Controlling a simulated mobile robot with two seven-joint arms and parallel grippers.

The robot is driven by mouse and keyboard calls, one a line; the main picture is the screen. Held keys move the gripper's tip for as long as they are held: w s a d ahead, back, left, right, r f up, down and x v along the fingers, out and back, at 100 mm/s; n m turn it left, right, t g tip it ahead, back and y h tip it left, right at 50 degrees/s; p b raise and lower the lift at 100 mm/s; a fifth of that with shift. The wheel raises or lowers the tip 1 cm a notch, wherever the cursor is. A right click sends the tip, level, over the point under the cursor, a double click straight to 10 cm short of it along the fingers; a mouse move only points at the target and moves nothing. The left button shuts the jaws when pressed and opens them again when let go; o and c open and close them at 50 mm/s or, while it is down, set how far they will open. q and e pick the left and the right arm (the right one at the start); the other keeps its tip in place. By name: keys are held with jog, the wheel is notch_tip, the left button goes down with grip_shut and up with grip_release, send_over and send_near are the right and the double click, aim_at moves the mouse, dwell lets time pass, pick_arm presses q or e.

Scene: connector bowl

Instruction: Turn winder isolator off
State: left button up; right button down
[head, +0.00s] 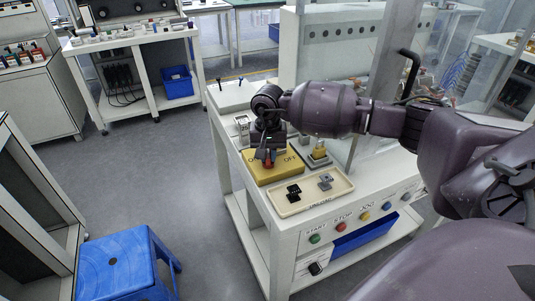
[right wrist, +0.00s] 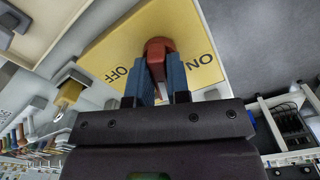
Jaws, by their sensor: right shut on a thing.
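The winder isolator is a yellow plate (head: 267,174) marked ON and OFF on top of the white machine, with a red handle (head: 269,162). In the right wrist view the yellow plate (right wrist: 200,25) fills the upper middle, and the red handle (right wrist: 159,50) stands between my blue-grey fingers. My right gripper (head: 267,155) reaches down over the plate and is shut on the red handle. In the right wrist view the gripper (right wrist: 160,78) hides part of the handle's base. The handle sits between the ON and OFF words. My left gripper is not in view.
A cream tray (head: 312,200) with dark connectors lies in front of the plate. START, STOP and JOG buttons (head: 340,227) line the machine's front. A yellow padlock-like part (head: 319,150) stands right of the plate. A blue stool (head: 125,262) stands on the floor at left.

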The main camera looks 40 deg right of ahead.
jog(key=m, duration=0.3)
jog(key=shift+m, duration=0.4)
jog(key=m, duration=0.4)
jog(key=shift+r+m, duration=0.15)
jog(key=shift+m, duration=0.15)
jog(key=m+p, duration=0.1)
jog(key=m, duration=0.3)
jog(key=shift+m, duration=0.6)
jog(key=c, duration=1.2)
grip_release()
jog(key=shift+o, duration=0.6)
